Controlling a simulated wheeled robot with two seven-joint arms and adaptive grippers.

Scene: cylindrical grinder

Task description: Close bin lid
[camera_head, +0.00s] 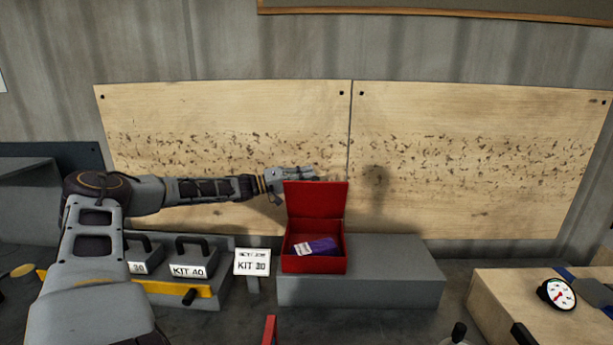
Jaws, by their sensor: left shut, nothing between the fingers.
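A red bin (315,265) stands on a grey block, with a purple item bearing a white label (317,247) inside it. Its red lid (317,200) is open and stands upright at the back of the bin. My left arm reaches in from the left, and my left gripper (305,173) is behind the lid's top left corner, near its upper edge. The gripper is shut and holds nothing. The lid hides part of it, and I cannot tell whether they touch. My right gripper is not in view.
The grey block (390,275) has free room right of the bin. Left of it are a KIT sign (252,262) and grey cases with handles (192,258). A round gauge (557,294) lies on a wooden box (500,295) at the right. Wooden panels (450,140) stand behind.

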